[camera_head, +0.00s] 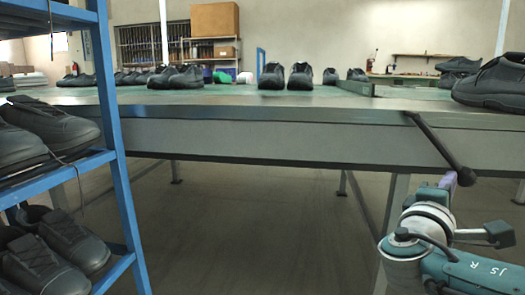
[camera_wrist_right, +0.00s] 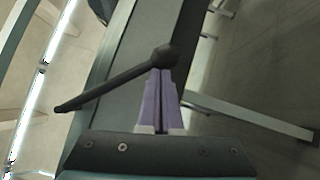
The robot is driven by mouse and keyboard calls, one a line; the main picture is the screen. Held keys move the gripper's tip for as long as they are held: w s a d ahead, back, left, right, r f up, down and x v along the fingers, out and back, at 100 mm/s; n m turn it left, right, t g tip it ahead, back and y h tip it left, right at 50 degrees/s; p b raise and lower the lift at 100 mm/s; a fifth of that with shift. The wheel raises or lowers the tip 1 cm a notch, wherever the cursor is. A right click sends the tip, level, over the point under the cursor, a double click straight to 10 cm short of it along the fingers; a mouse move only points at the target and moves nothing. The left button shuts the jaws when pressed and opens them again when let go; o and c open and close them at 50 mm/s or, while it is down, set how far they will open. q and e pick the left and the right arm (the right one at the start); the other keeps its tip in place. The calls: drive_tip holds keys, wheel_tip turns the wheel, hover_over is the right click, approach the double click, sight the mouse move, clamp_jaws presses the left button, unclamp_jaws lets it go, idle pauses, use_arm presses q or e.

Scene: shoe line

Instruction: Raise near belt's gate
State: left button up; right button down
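A black lever (camera_head: 431,138) with a round knob is fixed to the front edge of the near belt (camera_head: 300,110). It slants down to the right. My right gripper (camera_head: 447,181) is at the knob end, and its purple fingers are together. In the right wrist view, the lever (camera_wrist_right: 110,92) runs to its knob at the tips of my right gripper (camera_wrist_right: 162,73). The knob seems to touch the fingertips, not to sit between them. A low upright strip (camera_head: 347,87) on the belt may be the gate. My left gripper is out of view.
A blue rack (camera_head: 112,130) with black shoes (camera_head: 45,135) stands at the left. Black shoes (camera_head: 300,76) stand on the belt, with a large one (camera_head: 492,84) near the right edge. Belt legs (camera_head: 395,205) stand below; the floor between is clear.

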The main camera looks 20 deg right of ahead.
drive_tip(key=shift+s+a+r, duration=0.1)
idle(0.5)
drive_tip(key=p+v, duration=0.2)
drive_tip(key=v, duration=0.7)
drive_tip(key=shift+a, duration=0.35)
drive_tip(key=shift+s, duration=0.1)
